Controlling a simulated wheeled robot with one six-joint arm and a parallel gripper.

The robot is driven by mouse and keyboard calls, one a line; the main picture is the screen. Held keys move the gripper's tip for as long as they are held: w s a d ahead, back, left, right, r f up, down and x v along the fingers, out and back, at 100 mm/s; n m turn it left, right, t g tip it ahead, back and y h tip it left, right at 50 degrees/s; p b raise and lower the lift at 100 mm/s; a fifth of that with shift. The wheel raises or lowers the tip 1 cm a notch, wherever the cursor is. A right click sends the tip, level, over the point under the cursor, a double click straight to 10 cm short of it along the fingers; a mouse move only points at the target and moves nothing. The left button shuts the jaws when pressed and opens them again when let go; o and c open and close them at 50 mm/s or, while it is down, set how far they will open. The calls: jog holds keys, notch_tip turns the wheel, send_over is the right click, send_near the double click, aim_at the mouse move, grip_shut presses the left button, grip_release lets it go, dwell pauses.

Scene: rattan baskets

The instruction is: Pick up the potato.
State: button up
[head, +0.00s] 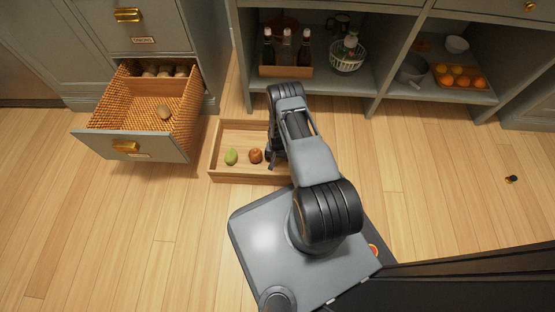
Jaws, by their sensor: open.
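A brown potato (164,112) lies alone in the front part of the open rattan-lined drawer (127,107) at the left. Several similar brown potatoes (165,72) sit in the drawer's back compartment. My gripper (271,160) is over the wooden tray (228,176) on the floor, to the right of the drawer and well apart from the potatoes. My arm partly hides it. It is open, and I see nothing held in it.
The tray holds a green fruit (231,157) and a reddish-brown round fruit (255,155) close to my gripper. The drawer's front panel (130,146) stands out over the floor. Shelves behind hold a bottle crate (285,71), a white basket (347,60) and an orange tray (460,77).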

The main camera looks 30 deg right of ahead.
jog(key=shift+c, duration=0.4)
jog(key=c, duration=1)
jog(key=shift+r, duration=0.1)
